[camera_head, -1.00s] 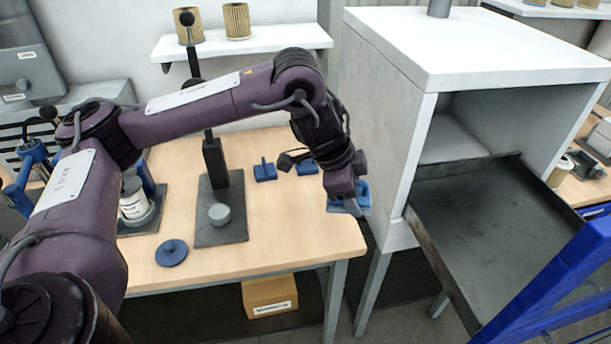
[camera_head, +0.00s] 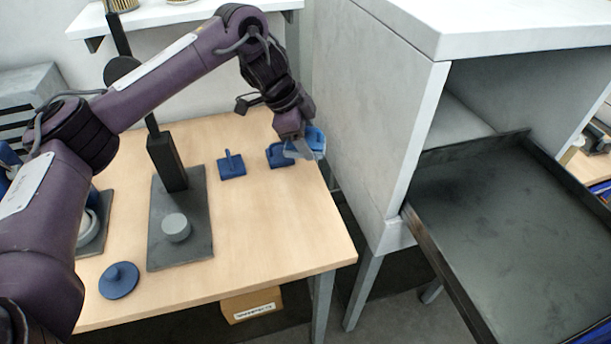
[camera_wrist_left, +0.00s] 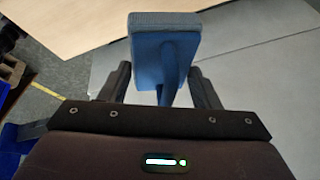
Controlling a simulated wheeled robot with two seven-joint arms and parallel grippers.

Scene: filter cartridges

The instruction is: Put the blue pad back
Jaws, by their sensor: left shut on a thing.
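My left gripper (camera_head: 299,150) is shut on the handle of a blue pad (camera_head: 318,141), by the table's far right edge next to the grey cabinet. In the left wrist view the held pad (camera_wrist_left: 165,22) shows its flat, greyish-edged block beyond the fingers, with its blue stem between them. Two similar blue pads stand on the table: one (camera_head: 231,167) with an upright handle, and one (camera_head: 277,156) just left of the held pad, partly hidden by the gripper. I cannot tell whether the held pad touches anything. My right gripper is not in view.
The wooden table (camera_head: 270,225) is clear at its front right. A dark press stand (camera_head: 180,230) with a grey round piece and a blue disc (camera_head: 118,281) are to the left. The grey cabinet (camera_head: 370,110) stands close on the right, with a dark tray (camera_head: 500,240) sticking out.

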